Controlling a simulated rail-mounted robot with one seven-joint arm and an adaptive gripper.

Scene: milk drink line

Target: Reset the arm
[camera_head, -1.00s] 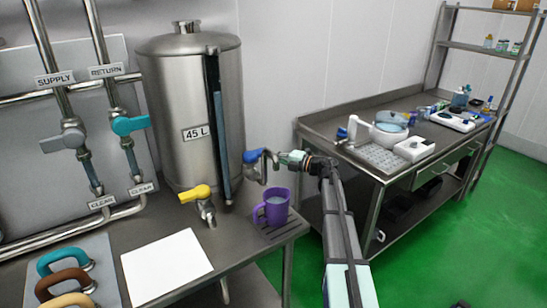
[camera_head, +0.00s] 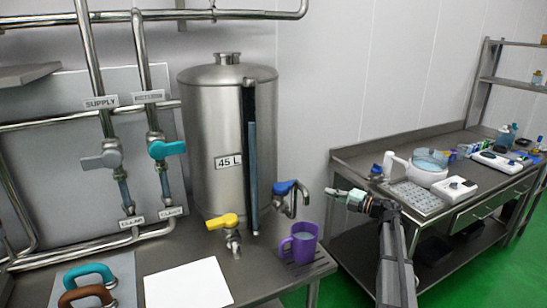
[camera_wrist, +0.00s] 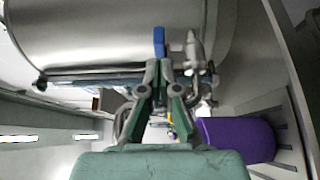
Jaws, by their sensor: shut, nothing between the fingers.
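My gripper (camera_head: 329,191) is shut and empty. It points left at the tap with the blue handle (camera_head: 284,187), and a small gap separates its tips from the curved spout. In the wrist view the fingers (camera_wrist: 167,72) come together in front of the blue handle (camera_wrist: 159,43) and the tank. A purple mug (camera_head: 300,242) stands below the spout, upright, with something pale inside. It also shows in the wrist view (camera_wrist: 240,139), to the right of the fingers.
A 45 L steel tank (camera_head: 212,140) stands behind the taps. A yellow-handled tap (camera_head: 222,221) is left of the mug. A white sheet (camera_head: 188,285) lies on the bench. A second table (camera_head: 365,150) with a white device (camera_head: 425,172) stands at right, close behind my arm.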

